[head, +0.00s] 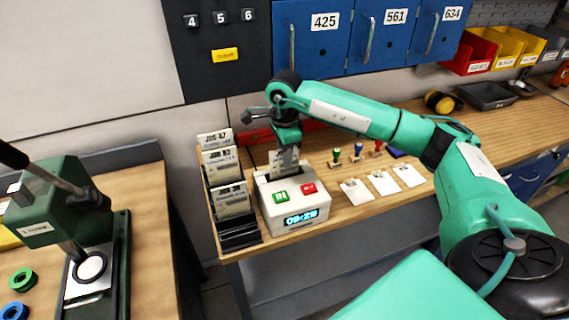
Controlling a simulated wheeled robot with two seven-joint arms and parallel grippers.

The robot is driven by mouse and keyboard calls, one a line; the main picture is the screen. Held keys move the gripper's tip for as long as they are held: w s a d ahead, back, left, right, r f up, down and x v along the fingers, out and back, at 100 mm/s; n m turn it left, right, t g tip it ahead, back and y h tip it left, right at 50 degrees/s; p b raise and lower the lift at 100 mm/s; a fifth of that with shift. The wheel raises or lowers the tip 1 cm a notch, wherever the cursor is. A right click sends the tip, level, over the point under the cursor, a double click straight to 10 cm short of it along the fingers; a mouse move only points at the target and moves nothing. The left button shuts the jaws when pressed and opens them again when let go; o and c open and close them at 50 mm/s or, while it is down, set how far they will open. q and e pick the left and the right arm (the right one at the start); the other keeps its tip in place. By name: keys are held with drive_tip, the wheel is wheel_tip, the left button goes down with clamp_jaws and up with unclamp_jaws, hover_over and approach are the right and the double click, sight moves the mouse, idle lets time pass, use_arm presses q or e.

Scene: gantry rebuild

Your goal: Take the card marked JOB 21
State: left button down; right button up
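A card (284,162) stands upright at the slot in the top of a white time clock (290,212) with a green and a red button and a display. Its print is too small to read. My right gripper (287,143) points down at this card's top edge. Its fingers are hidden or too small to tell whether they grip the card. Several other cards stand in a dark tiered rack (238,240) left of the clock, including an upper card (214,140) and a lower card (231,200). I cannot make out JOB 21 on any card. My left gripper is out of view.
Blue lockers (320,50) hang behind. Yellow and red bins (470,52) stand back right. A green press (50,205) stands on the separate left bench.

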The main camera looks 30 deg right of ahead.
drive_tip(key=shift+f, duration=0.85)
clamp_jaws()
